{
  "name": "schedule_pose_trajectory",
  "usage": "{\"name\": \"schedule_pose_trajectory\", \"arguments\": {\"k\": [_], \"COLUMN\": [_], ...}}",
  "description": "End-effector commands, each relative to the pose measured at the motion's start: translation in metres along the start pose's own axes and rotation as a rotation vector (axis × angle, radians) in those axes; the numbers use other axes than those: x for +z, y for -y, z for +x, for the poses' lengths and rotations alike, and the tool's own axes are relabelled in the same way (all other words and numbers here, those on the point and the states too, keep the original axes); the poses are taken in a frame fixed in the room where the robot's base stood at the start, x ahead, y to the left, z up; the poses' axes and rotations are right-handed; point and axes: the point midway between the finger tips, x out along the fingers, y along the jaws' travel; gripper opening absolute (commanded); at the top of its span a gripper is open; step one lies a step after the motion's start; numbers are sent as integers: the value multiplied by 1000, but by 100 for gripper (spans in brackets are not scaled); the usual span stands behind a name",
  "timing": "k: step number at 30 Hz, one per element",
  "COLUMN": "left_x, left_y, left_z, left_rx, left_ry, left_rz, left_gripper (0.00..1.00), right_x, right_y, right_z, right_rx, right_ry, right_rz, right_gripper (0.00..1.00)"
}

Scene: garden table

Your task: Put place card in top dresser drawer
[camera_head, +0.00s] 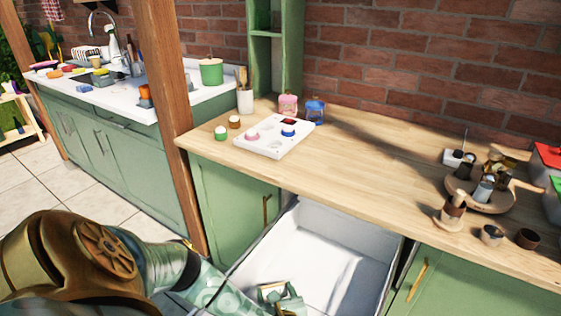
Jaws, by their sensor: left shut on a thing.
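The top drawer (325,245) under the wooden worktop is pulled open. Its white inside looks empty apart from my gripper over it. My left gripper (281,296) is at the near left part of the drawer, low in the picture. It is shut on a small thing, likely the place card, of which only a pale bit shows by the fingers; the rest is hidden. I cannot tell whether it touches the drawer floor. My right gripper is out of view.
The wooden worktop (350,170) overhangs the drawer. On it stand a white tray with cups (273,138), a white utensil pot (245,101), pink and blue jars, and a round wooden board (480,196) with several small pots. A wooden post (166,90) stands left.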

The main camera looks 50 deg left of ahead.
Motion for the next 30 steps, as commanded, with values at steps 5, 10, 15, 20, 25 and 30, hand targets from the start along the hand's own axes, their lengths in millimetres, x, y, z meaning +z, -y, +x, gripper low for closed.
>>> {"name": "schedule_pose_trajectory", "arguments": {"k": [5, 10, 15, 20, 25, 30], "left_x": [-22, -19, -21, -21, -18, -12], "left_y": [0, 0, 0, 0, 0, 1], "left_z": [9, 8, 8, 8, 8, -15], "left_rx": [1, 0, 0, 0, 0, -3], "left_ry": [-2, -2, -1, -1, -1, -1], "left_rz": [3, 1, 0, 1, 1, -3], "left_gripper": [41, 41, 79, 84, 84, 84], "right_x": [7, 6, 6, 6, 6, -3], "right_y": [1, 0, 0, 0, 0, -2], "right_z": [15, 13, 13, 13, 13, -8], "right_rx": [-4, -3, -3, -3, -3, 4], "right_ry": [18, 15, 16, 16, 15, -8], "right_rz": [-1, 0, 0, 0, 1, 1], "right_gripper": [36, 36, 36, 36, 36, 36]}}
